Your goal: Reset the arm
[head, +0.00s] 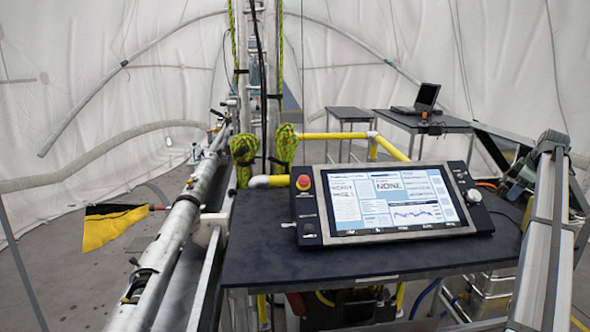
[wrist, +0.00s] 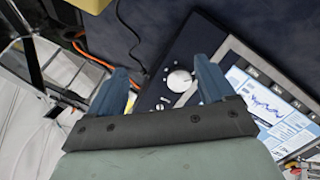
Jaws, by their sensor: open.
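My gripper (wrist: 161,68) shows in the wrist view, with its two blue fingers apart and nothing between them that I can see held. It is above the right-hand end of the control panel (head: 395,232), whose silver knob (wrist: 179,80) shows between the fingers. The panel's lit screen (wrist: 262,100) is to the right of the fingers. I cannot make out my gripper in the head view. I cannot tell how far the fingertips are from the panel.
The panel lies on a dark table (head: 265,245), with a red button (head: 303,182) at its left. An orange cable (wrist: 90,55) and a black cord run near the gripper. A yellow-black flag (head: 112,225) and metal pole stand left. A laptop (head: 420,100) sits on a back table.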

